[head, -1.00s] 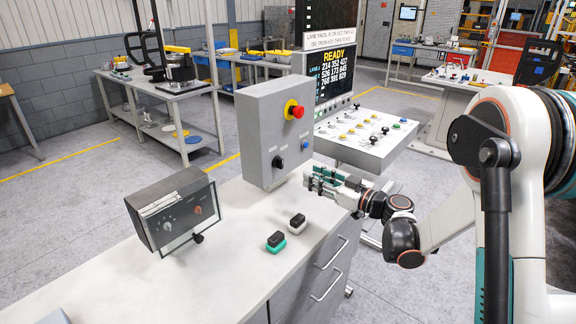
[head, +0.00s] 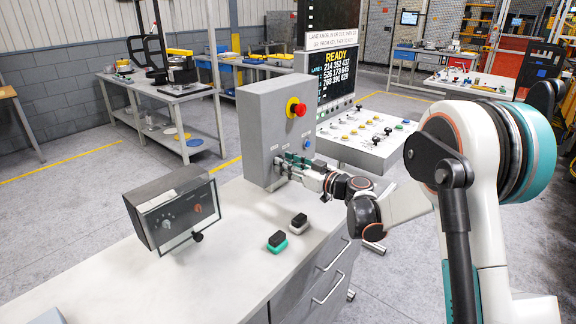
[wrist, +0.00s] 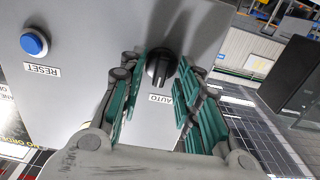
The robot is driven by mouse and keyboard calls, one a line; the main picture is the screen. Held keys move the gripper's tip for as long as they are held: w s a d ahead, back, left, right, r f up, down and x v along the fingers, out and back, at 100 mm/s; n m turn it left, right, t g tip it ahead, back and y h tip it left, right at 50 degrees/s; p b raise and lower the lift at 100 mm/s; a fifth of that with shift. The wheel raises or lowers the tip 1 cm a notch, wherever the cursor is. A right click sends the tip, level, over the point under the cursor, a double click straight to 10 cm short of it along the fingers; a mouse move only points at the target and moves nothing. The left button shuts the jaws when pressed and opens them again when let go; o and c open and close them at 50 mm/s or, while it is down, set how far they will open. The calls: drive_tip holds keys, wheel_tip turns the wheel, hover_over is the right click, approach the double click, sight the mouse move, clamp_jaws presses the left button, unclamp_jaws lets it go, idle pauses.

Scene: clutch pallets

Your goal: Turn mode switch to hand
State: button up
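The mode switch is a black rotary knob (wrist: 161,64) on a grey control box (head: 268,122). In the wrist view an AUTO label (wrist: 160,99) reads upside down beside it; I see no HAND label there. My gripper (head: 288,161) is at the lower front of the box and hides the knob in the head view. In the wrist view its teal fingers (wrist: 160,70) are apart, one on each side of the knob. I cannot tell whether they touch it, nor which way the knob points.
A blue RESET button (wrist: 34,42) and a red emergency stop (head: 296,108) are on the same box.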

clamp_jaws()
drive_tip(key=shift+m, duration=0.3)
drive_tip(key=m, duration=1.1)
drive_tip(key=shift+w+d+f+b, duration=0.1)
drive_tip(key=shift+d+b, duration=0.05)
drive_tip(key=shift+b, duration=0.2)
drive_tip(key=shift+m, duration=0.3)
unclamp_jaws()
drive_tip(key=shift+d, duration=0.1)
drive_tip(key=v, duration=1.2)
